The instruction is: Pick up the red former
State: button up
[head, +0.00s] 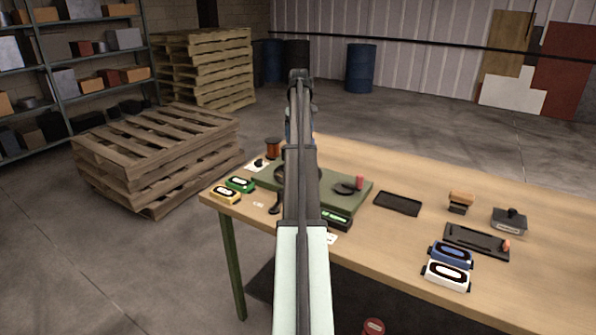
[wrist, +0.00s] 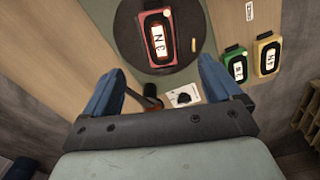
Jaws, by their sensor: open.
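The red former (wrist: 154,40) shows in the wrist view, with a dark window and a white lettered label. It lies on a dark round disc (wrist: 128,40) on a green base (wrist: 213,15). My gripper (wrist: 162,62) is open, its two blue fingers spread wide on either side below the former in the picture. Nothing is between the fingers, and they look apart from the former. In the head view my arm covers the middle of the green base (head: 262,177); the red former and my fingers cannot be made out there.
A green former (head: 240,184) and a yellow former (head: 225,195) lie left of the base. A blue former (head: 450,254), a white former (head: 446,275) and a black tray (head: 397,203) lie to the right. A copper-coloured spool (head: 273,148) stands behind the base.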

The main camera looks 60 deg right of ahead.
notch_tip(320, 180, down, 8)
jog(key=shift+w, duration=0.1)
jog(key=shift+w+d+f, duration=0.15)
jog(key=shift+w+f, duration=0.05)
jog(key=shift+f, duration=1.15)
jog(key=shift+w+d+f, duration=0.1)
jog(key=shift+w+f, duration=0.05)
jog(key=shift+f, duration=1.2)
jog(key=c, duration=1.2)
